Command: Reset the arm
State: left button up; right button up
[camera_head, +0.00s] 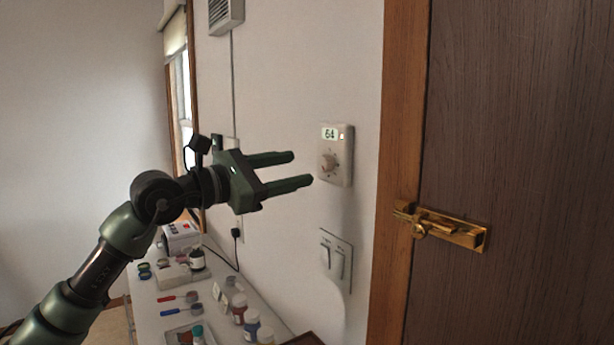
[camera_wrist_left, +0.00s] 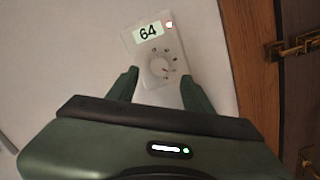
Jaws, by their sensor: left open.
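My left arm comes in from the lower left in the head view. Its gripper (camera_head: 304,169) is open and empty, with its two fingers pointing right toward a white wall thermostat (camera_head: 346,168). The thermostat has a round dial and a lit display reading 64. In the left wrist view the thermostat (camera_wrist_left: 158,72) lies just beyond the open fingertips (camera_wrist_left: 160,83), with its dial seen between them. The fingers look apart from the thermostat. My right gripper is not in view.
A double light switch (camera_head: 336,262) is on the wall below the thermostat. A brown door with a brass bolt (camera_head: 450,229) stands at the right. A white counter (camera_head: 150,312) with several jars, paints and a small boxy device (camera_head: 181,238) runs along the wall below my arm.

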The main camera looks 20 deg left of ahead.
pick_arm(q)
jog(key=shift+v, duration=0.95)
